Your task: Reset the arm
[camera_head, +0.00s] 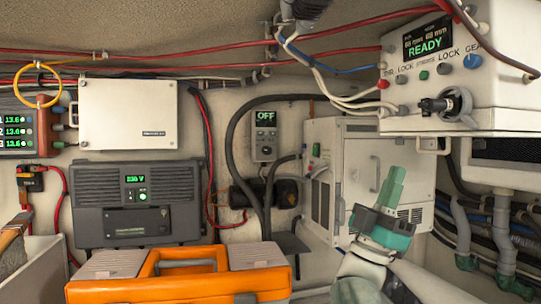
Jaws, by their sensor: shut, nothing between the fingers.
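My arm rises from the bottom edge, right of centre, with a pale lower link. My gripper (394,176) is at its top end, green and pointing upward. Its fingers are together with nothing between them. It appears in front of the white cabinet (354,158) with a door handle and vents. I cannot tell the gap between them from this one view.
An orange toolbox (180,286) fills the lower left foreground. A control box (470,75) reading READY juts out at upper right, with pipes (505,225) below it. A grey power unit (139,203), a small OFF panel (265,136) and loose cables line the back wall.

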